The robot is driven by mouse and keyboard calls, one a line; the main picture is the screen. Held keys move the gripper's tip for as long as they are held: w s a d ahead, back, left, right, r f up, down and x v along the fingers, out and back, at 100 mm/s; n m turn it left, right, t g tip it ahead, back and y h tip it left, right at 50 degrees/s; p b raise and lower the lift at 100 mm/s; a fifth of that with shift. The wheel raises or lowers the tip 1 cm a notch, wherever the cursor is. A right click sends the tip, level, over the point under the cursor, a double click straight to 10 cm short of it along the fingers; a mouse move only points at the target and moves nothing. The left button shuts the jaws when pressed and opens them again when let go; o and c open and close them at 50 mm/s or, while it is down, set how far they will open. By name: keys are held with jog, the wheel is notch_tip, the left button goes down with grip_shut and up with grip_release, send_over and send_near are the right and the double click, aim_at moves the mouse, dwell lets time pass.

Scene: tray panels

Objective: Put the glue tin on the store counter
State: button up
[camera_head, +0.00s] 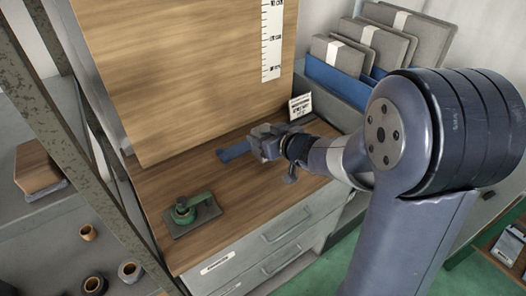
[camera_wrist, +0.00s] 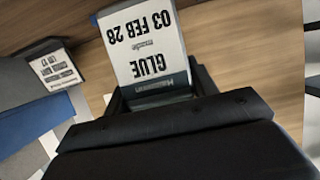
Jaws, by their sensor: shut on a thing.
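The glue tin (camera_wrist: 147,45) fills the top middle of the wrist view, its white label reading "GLUE 03 FEB 28" upside down. My gripper (camera_wrist: 160,92) is shut on it, a dark finger on each side. In the head view my gripper (camera_head: 264,144) is over the wooden counter top (camera_head: 155,185), near its right end; the tin is hard to make out there. A flat blue piece (camera_head: 234,151) shows just left of the gripper. I cannot tell whether the tin touches the wood.
A green-handled tool on a dark plate (camera_head: 192,214) lies front left on the counter. A small printed card (camera_head: 300,106) stands behind my gripper, before a blue-fronted rack of grey folders (camera_head: 340,55). A wooden panel (camera_head: 185,70) rises behind. A metal shelf post (camera_head: 75,150) is at left.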

jog(key=shift+f+b, duration=0.6)
jog(key=shift+f, duration=1.3)
jog(key=shift+f, duration=0.15)
jog(key=o, duration=1.2)
jog(key=shift+r, duration=0.2)
jog(key=p+v, duration=0.2)
jog(key=v, duration=1)
